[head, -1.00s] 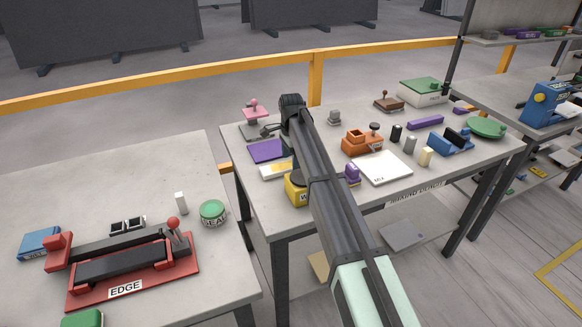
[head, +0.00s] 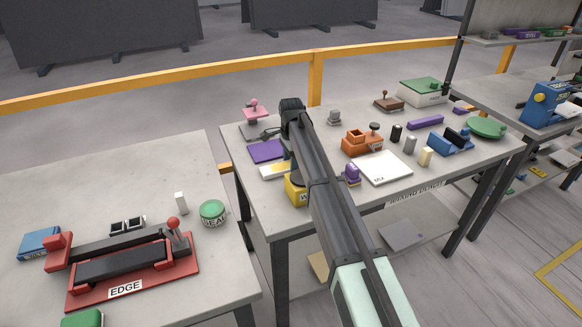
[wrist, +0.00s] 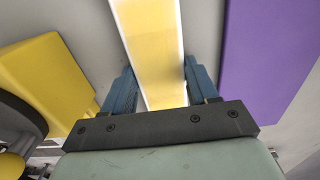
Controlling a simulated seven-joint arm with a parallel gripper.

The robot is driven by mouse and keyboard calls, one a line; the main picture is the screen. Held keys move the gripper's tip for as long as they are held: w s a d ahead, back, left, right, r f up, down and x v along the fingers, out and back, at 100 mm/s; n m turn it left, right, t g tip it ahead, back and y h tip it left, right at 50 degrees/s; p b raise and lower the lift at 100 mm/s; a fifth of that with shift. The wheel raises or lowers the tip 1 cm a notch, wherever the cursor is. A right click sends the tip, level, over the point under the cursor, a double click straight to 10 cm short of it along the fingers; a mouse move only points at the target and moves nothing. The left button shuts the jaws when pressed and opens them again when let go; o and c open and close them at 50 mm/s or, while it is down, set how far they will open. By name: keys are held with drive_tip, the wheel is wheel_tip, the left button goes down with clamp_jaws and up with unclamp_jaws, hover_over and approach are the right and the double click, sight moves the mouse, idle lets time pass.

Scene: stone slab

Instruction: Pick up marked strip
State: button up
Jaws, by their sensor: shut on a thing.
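The marked strip (wrist: 152,45) is a flat yellow piece with white edges. In the wrist view it runs between the two blue fingers of my gripper (wrist: 160,80), which is shut on it. In the head view the strip (head: 274,171) is at the left end of the middle table, beside a purple pad. It looks to be at or close to the table top; I cannot tell whether it is lifted. My arm hides the fingers and the strip's right end in the head view.
The purple pad (head: 267,151) lies close behind the strip, and a yellow block (head: 296,190) stands close in front. A pink-knobbed stamp (head: 255,112) is farther back. A white pad (head: 382,168) and an orange holder (head: 361,143) are right of my arm.

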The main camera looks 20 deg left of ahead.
drive_tip(key=c, duration=0.3)
